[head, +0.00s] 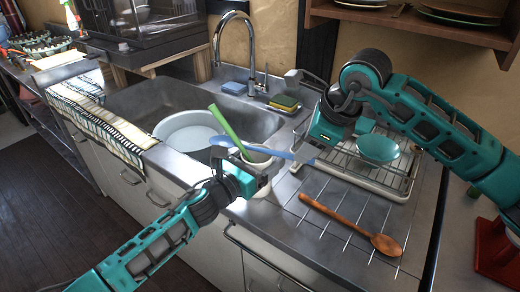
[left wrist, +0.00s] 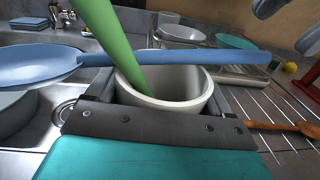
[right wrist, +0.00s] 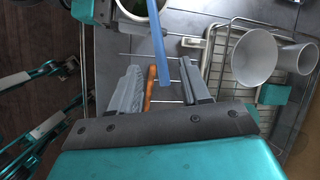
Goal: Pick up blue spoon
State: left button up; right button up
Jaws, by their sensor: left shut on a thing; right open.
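The blue spoon (head: 280,153) lies across the top of a white cup (head: 258,157), its bowl to the left and its handle to the right. It spans the left wrist view (left wrist: 215,57). A green utensil (head: 229,128) leans in the cup. My left gripper (head: 262,174) is shut on the cup, which sits between its fingers in the left wrist view (left wrist: 165,105). My right gripper (head: 311,150) is open at the handle's end. In the right wrist view the blue handle (right wrist: 158,45) reaches between the spread fingers, and I see no grip on it.
A wooden spoon (head: 345,222) lies on the ridged counter. A dish rack (head: 385,182) with a teal bowl (head: 377,149) stands behind it. The sink at left holds a white basin (head: 188,134). A sponge (head: 286,102) and a faucet (head: 250,60) stand behind.

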jog(key=x, duration=0.4)
jog(key=shift+f, duration=0.15)
jog(key=shift+c, duration=0.3)
grip_shut()
